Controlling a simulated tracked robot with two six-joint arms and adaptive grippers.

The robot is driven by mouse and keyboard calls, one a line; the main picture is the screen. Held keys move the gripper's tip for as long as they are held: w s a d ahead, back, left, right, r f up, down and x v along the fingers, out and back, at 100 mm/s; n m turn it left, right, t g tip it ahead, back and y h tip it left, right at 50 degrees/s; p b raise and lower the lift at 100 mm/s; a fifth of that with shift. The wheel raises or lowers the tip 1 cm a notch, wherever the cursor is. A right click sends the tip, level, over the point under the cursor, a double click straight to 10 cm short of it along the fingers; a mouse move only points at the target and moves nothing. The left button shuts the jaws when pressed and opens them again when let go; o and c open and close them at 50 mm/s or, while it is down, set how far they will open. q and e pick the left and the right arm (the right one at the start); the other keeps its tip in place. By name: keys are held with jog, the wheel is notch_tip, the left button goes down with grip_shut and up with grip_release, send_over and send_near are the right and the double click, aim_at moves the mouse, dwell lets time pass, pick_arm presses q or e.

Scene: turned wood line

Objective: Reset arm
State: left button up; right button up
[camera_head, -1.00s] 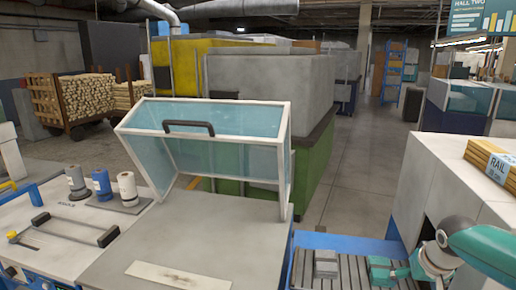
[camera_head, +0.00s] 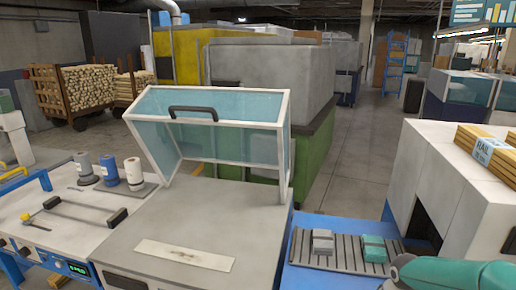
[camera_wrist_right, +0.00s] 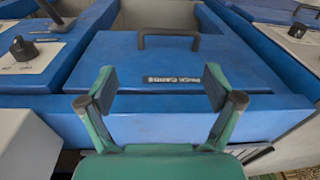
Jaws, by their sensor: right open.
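My right gripper (camera_wrist_right: 160,90) is open in the right wrist view, its two teal, dark-padded fingers wide apart with nothing between them. Beyond and below it is a blue lidded box (camera_wrist_right: 120,62) with a black bar handle (camera_wrist_right: 168,38) and a small dark label. I cannot tell whether the fingers touch it; they look apart. In the head view only a teal link of my right arm (camera_head: 455,272) shows at the bottom right, and its gripper is out of frame. My left arm and gripper are in neither view.
A grey block (camera_head: 322,240) and a teal block (camera_head: 373,249) sit on a slatted plate (camera_head: 340,262). A white machine housing (camera_head: 405,175) stands right of it. A raised clear guard (camera_head: 225,130) stands over the grey bench. Spools (camera_head: 134,174) stand at left.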

jog(key=s+a+f+y, duration=0.3)
jog(key=s+a+f, duration=1.4)
jog(key=s+f, duration=0.2)
jog(key=shift+s+f+y, duration=0.2)
jog(key=shift+s+y, duration=0.1)
jog(key=shift+s, duration=0.1)
